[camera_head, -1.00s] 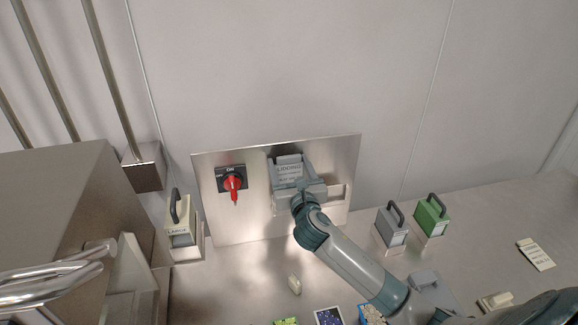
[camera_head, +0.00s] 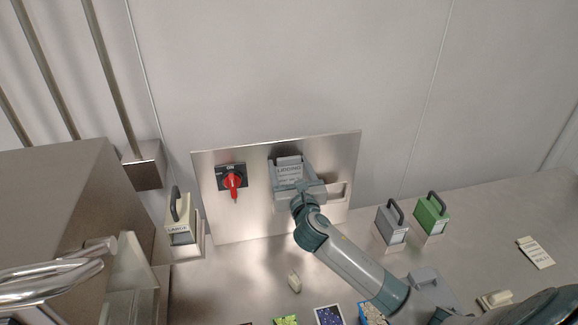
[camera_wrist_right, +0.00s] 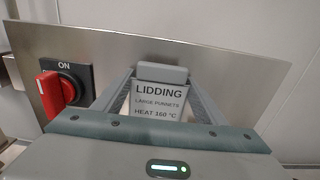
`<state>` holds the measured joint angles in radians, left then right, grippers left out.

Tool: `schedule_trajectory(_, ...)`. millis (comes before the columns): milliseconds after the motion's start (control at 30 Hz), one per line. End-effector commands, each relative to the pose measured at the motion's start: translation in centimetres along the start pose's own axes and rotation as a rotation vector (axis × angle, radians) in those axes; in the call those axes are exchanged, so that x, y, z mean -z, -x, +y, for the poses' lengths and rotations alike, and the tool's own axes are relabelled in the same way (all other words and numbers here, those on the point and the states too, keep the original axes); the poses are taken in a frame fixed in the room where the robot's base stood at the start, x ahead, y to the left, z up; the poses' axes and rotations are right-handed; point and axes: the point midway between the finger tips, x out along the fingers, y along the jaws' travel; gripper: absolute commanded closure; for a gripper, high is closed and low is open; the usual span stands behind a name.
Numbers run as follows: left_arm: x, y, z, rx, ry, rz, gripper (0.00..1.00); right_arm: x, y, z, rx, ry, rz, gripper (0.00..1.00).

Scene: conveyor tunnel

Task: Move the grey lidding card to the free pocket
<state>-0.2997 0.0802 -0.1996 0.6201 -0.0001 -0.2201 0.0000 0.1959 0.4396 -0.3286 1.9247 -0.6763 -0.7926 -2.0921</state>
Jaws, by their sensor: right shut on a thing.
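The grey lidding card (camera_head: 289,172) is upright in front of the steel wall panel, right of the red switch. My right gripper (camera_head: 303,190) is shut on it. In the right wrist view the card (camera_wrist_right: 161,100) is between the two fingers, its face reading "LIDDING, LARGE PUNNETS, HEAT 160 °C". A pale pocket (camera_head: 338,194) on the panel, just right of the card, looks empty. My gripper hides the card's lower edge, so I cannot tell whether it sits in a pocket. My left gripper is not in view.
The red rotary switch (camera_head: 234,182) is close to the card's left. A cream "LARGE" block (camera_head: 180,222) stands further left. Grey (camera_head: 391,224) and green (camera_head: 431,214) handled blocks stand right. Small cards lie along the front edge.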

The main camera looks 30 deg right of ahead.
Motion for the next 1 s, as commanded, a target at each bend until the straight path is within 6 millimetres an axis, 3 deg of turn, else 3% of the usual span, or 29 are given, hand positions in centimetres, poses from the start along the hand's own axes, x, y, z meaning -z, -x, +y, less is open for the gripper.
schedule_trajectory(1000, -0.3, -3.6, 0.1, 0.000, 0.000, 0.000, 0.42, 6.1, 0.0, 0.0, 0.000, 0.000, 0.000, 0.75)
